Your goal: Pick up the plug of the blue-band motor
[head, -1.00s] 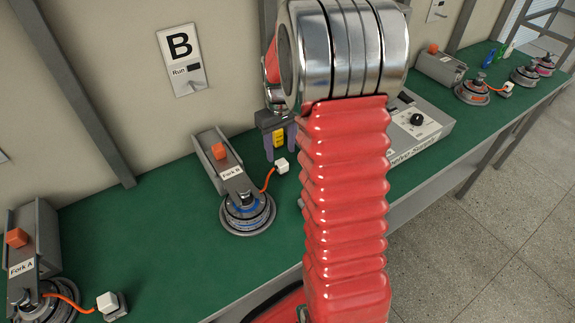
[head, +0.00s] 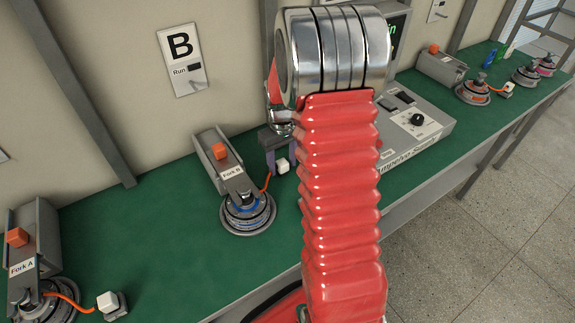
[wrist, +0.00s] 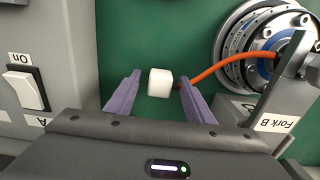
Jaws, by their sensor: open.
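The blue-band motor (head: 248,213) is a round grey hub with a blue ring, seated at Fork B (head: 231,173). It also shows at the upper right of the wrist view (wrist: 262,50). An orange cable runs from it to a white cube-shaped plug (head: 282,166). In the wrist view the plug (wrist: 160,83) lies between the tips of my two purple fingers, with space on both sides. My gripper (wrist: 158,95) is open and holds nothing. In the head view my gripper (head: 277,160) is partly hidden behind the plug and my arm.
A grey control box (head: 415,125) with a knob stands right of my gripper. Fork A (head: 22,267) with its own motor and white plug (head: 107,301) is at the left. More motors (head: 474,90) stand at the far right.

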